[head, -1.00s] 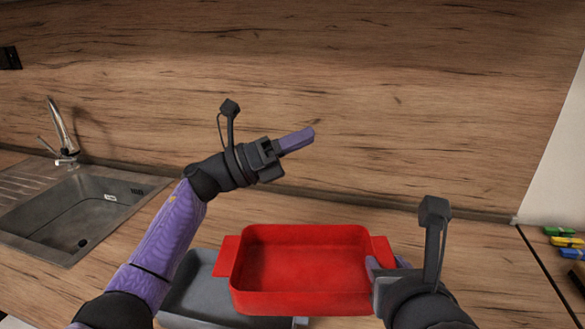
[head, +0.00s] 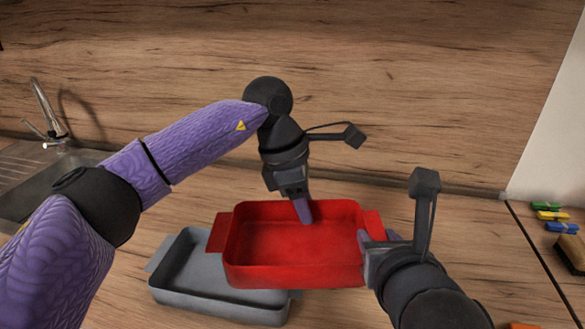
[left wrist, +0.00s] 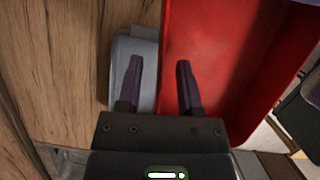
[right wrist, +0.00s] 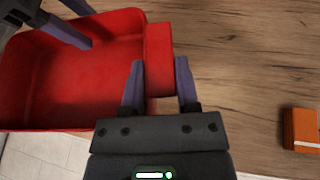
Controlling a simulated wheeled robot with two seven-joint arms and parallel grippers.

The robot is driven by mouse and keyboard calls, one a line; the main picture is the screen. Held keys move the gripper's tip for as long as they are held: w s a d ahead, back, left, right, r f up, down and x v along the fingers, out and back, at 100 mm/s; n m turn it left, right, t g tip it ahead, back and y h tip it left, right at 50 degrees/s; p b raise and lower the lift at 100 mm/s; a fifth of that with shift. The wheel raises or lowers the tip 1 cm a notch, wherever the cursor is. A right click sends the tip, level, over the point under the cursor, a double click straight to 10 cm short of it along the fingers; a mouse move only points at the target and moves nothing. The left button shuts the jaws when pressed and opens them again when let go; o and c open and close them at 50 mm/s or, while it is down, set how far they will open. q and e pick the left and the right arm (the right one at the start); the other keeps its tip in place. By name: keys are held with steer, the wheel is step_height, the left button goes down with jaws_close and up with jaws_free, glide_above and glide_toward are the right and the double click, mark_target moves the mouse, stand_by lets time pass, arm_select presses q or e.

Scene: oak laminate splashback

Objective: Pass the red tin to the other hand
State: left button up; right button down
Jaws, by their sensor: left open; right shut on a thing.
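The red tin (head: 290,275) is a rectangular pan with a flat handle at each end, held roughly level in the head view. My right gripper (head: 380,240) is shut on its right handle (right wrist: 160,50), with one finger on each side. My left gripper (head: 303,212) points down at the tin's back wall. It is open; one purple finger shows in front of that wall, and the other is hidden in the head view. In the left wrist view its fingers (left wrist: 159,75) are apart, with the red tin (left wrist: 215,50) under the right one.
A grey pan (head: 215,298) sits on the wooden counter below and left of the tin. A sink with a tap (head: 48,115) is at far left. Coloured clips (head: 552,215) and a brush (head: 572,252) lie at right. An orange box (right wrist: 300,128) lies on the counter.

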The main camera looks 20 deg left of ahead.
arm_select(q)
steer(key=shift+x, duration=0.95)
jaws_close()
stand_by(0.6)
arm_select(e)
steer(key=shift+c, duration=1.3)
jaws_free()
